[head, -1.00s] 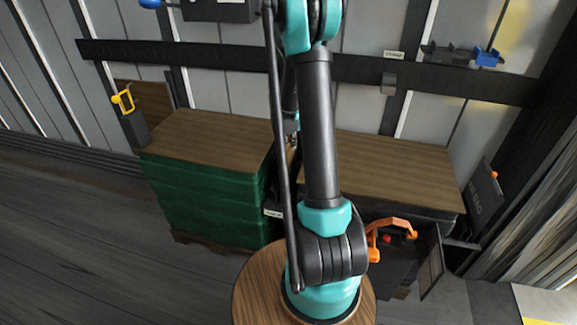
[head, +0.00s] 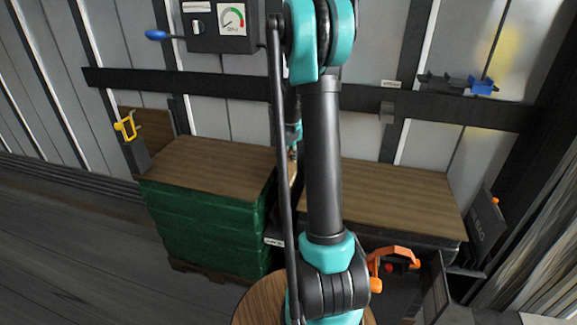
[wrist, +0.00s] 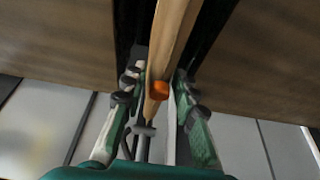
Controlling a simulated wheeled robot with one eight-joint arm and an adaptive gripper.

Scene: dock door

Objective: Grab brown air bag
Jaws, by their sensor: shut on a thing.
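The brown air bag (wrist: 172,38) shows in the wrist view as a narrow tan strip, edge-on, running up from between my fingers. An orange cap (wrist: 158,90) sits at its lower end, between the fingertips. My gripper (wrist: 155,80) is shut on the bag, one finger on each side. In the head view my gripper (head: 293,150) is small and mostly hidden behind my own arm, at the gap between two wood-topped loads. A little of the bag shows below it there; the rest is hidden.
A green-wrapped load (head: 205,225) with a wooden top stands left of the gap, another wooden top (head: 385,195) right of it. A dark bar (head: 440,103) crosses the wall behind. A gauge box (head: 222,28) hangs above. An orange-handled tool (head: 393,257) is at lower right.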

